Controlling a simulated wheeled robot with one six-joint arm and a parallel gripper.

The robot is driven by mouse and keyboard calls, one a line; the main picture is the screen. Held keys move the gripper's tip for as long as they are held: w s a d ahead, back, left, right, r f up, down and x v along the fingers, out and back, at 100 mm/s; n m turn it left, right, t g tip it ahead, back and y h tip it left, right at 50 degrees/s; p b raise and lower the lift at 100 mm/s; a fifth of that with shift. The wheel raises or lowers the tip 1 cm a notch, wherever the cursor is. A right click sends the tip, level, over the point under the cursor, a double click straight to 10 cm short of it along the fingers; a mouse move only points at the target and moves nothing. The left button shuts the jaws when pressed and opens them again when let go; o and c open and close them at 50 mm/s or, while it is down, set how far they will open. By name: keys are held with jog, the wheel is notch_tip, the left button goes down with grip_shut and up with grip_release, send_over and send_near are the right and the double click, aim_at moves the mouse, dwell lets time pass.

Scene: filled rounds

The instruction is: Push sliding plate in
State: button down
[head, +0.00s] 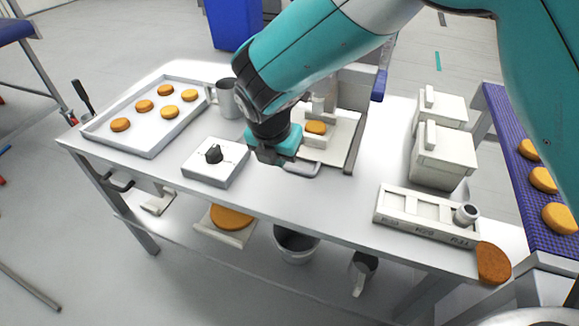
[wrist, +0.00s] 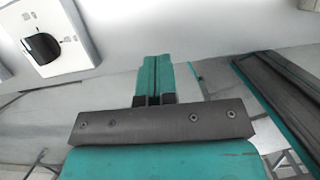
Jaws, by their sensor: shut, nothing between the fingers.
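The sliding plate (head: 338,135) is a pale flat plate on the table, right of centre in the head view. An orange-brown round (head: 316,127) lies on it, and a pale bar handle (head: 303,171) sticks out at its near edge. My gripper (head: 272,158) is at the plate's near left side, close to the handle; I cannot tell whether they touch. In the wrist view, my gripper's fingers (wrist: 155,78) are together with nothing between them. My arm hides part of the press behind the plate. The plate is not clearly seen in the wrist view.
A white box with a black knob (head: 214,154) stands left of my gripper and also shows in the wrist view (wrist: 44,42). A tray of rounds (head: 145,143) and a grey mug (head: 226,98) are farther left. White lidded boxes (head: 443,157) and a slotted holder (head: 425,212) stand right.

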aim_at(295, 167)
jog(key=p+x, duration=0.1)
jog(key=x, duration=0.9)
jog(key=shift+f, duration=0.1)
jog(key=w, duration=0.1)
jog(key=w+d+p, duration=0.1)
jog(key=shift+w+f, duration=0.15)
jog(key=shift+w, duration=0.1)
jog(key=shift+w+d+f, duration=0.15)
jog(key=shift+w+d, duration=0.05)
jog(key=shift+w, duration=0.35)
jog(key=shift+w+d+f, duration=0.1)
jog(key=shift+w+d, duration=0.1)
jog(key=shift+w, duration=0.35)
jog(key=shift+w+d, duration=0.2)
jog(key=shift+w, duration=0.3)
